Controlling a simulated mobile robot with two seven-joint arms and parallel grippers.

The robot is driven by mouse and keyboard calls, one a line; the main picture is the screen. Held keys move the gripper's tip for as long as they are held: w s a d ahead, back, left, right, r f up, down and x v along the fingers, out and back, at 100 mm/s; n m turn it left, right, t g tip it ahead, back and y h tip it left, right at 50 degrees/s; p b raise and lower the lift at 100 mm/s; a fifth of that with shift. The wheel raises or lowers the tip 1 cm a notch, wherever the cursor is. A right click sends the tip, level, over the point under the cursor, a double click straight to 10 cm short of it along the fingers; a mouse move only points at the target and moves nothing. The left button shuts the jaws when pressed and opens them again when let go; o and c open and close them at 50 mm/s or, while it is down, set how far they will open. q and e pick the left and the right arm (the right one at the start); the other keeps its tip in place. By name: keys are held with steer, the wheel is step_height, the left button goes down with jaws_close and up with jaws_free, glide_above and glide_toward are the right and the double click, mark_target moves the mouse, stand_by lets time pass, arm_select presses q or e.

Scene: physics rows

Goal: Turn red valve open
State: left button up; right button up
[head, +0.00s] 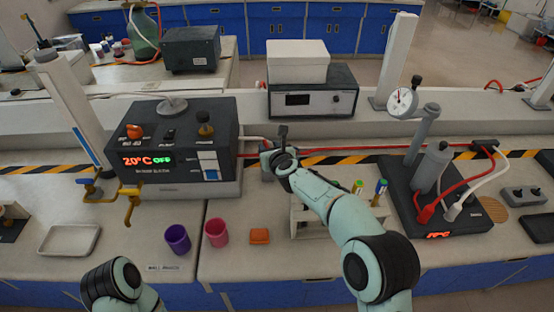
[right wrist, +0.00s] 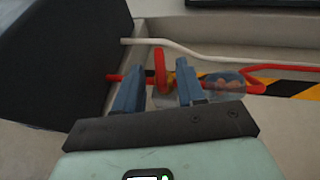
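The red valve handle (right wrist: 160,70) stands upright on the red line in the right wrist view, with a small yellow part beside it. My right gripper (right wrist: 159,88) has its two blue-grey fingers apart, one on each side of the handle, with gaps showing between. In the head view my right gripper (head: 269,152) is at the back of the bench, right of the black heater unit (head: 190,135), and hides the valve. Whether a finger touches the handle cannot be told. My left gripper is not in view; only a left arm link shows at the bottom left.
The heater unit's dark side (right wrist: 60,60) is close on the left. A clear cylinder (right wrist: 225,85) sits on the line right of the valve. Purple (head: 177,239) and pink (head: 216,232) cups and an orange block (head: 260,236) stand in front. A black stirrer (head: 445,205) stands right.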

steer(key=b+v, duration=0.2)
steer(key=v, duration=0.9)
steer(key=shift+s, duration=0.1)
